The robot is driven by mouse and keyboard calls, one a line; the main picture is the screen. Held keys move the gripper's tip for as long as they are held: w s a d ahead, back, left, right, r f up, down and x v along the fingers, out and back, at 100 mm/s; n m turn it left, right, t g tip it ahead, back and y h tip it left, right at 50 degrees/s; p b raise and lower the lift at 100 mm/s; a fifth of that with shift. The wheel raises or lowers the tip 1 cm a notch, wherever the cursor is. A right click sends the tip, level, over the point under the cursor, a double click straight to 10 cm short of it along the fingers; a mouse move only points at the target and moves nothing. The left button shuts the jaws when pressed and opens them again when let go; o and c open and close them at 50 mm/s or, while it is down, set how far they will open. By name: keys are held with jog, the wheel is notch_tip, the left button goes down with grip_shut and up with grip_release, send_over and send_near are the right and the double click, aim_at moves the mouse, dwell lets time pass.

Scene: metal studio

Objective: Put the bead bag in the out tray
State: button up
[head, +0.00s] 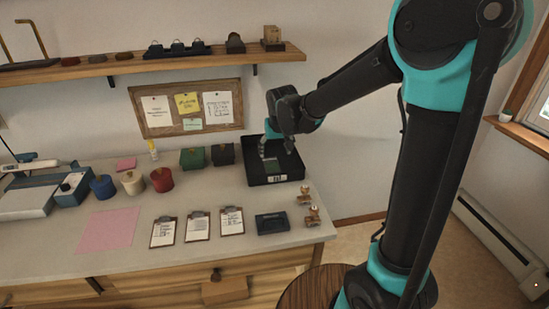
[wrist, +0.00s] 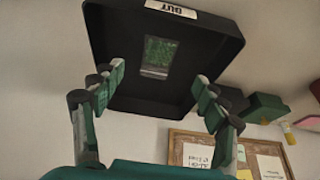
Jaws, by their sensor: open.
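The out tray (head: 296,176) is a shallow black tray at the right back of the counter. In the wrist view its front wall carries an "OUT" label, and the tray (wrist: 115,60) appears upside down. The bead bag (wrist: 160,52), a small clear bag with green contents, lies inside on the tray floor; it also shows as a green patch in the head view (head: 274,168). My gripper (head: 275,153) is over the tray, pointing down. In the wrist view my gripper (wrist: 159,80) has its fingers spread wide, with nothing between them and the bag apart from both.
Dark green (head: 192,158) and black (head: 223,154) boxes stand left of the tray. Several clipboards (head: 197,226), a small black dish (head: 272,223) and brass stamps (head: 309,207) lie in front. A pinboard (head: 187,108) and shelf (head: 130,66) are on the wall behind.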

jog(key=s+d+f+m, duration=0.1)
jog(key=s+d, duration=0.3)
jog(key=d, duration=0.4)
jog(key=s+d+f+m, duration=0.1)
jog(key=s+d, duration=0.4)
jog(key=d, duration=0.2)
jog(key=s+d+f+m+h, duration=0.1)
jog(key=s+d+f, duration=0.5)
jog(key=s+d, duration=0.4)
jog(key=s, duration=0.3)
jog(key=shift+d, duration=0.3)
